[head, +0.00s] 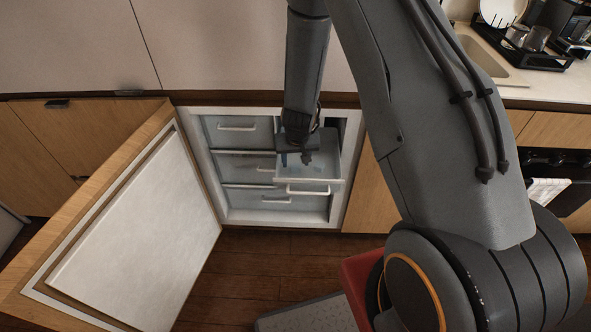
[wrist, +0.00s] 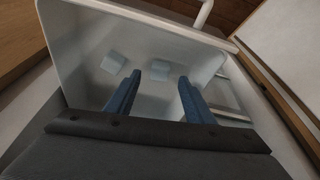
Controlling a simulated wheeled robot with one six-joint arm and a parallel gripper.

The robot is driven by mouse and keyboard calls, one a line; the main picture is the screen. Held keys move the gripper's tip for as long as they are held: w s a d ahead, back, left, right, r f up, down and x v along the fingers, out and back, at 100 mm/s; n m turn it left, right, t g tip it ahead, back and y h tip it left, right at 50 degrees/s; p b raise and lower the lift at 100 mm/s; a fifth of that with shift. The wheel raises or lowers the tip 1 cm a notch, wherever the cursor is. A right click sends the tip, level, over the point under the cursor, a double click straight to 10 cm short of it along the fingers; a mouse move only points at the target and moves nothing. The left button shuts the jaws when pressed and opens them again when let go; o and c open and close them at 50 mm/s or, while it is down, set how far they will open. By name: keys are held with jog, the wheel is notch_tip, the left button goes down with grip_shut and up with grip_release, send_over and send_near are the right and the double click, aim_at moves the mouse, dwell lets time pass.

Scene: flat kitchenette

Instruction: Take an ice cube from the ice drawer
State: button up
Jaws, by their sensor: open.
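The ice drawer (head: 335,171) is pulled out of the open freezer. In the wrist view its pale bin (wrist: 75,60) fills much of the picture. Two pale ice cubes show on its inside: one on the left (wrist: 113,63) and one on the right (wrist: 198,80), partly behind a finger. My gripper (wrist: 158,72) is open, with its two blue fingers apart and nothing between them. The fingers point into the bin. In the head view my gripper (head: 294,158) is over the drawer; the cubes there are too small to tell apart.
The freezer door (head: 125,235) stands wide open at the left. Closed drawers with white handles (head: 237,128) are beside and below the ice drawer. A sink (head: 485,58) and a dish rack (head: 535,58) are at the upper right. Wooden floor (head: 250,265) shows in front.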

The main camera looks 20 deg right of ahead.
aim_at(296, 166)
jog(key=shift+x, duration=1.7)
jog(key=c, duration=1.1)
